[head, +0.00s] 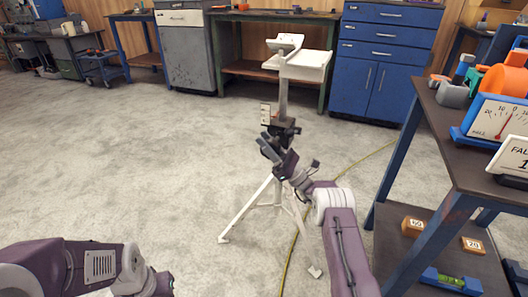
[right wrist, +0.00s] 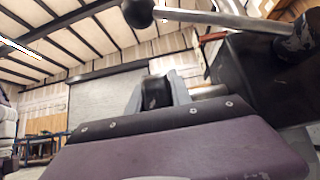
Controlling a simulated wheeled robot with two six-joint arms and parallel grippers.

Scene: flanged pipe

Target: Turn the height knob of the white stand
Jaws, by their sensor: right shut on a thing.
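The white stand (head: 283,98) stands upright on splayed legs in the middle of the head view. A dark collar (head: 288,128) sits round its post. My right gripper (head: 271,147) is at the collar, just below and left of it. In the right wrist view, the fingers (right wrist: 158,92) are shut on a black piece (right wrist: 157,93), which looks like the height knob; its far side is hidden. A large black block (right wrist: 248,80) fills the right of that view, with a metal rod ending in a black ball (right wrist: 138,12) above the fingers. My left gripper is outside the head view.
A blue-framed bench (head: 450,150) with gauges and tools stands close on the right. A yellow-green cable (head: 291,255) runs along the floor near the stand's legs. Blue cabinets (head: 380,65) and a green workbench (head: 262,40) line the back. The floor at left is clear.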

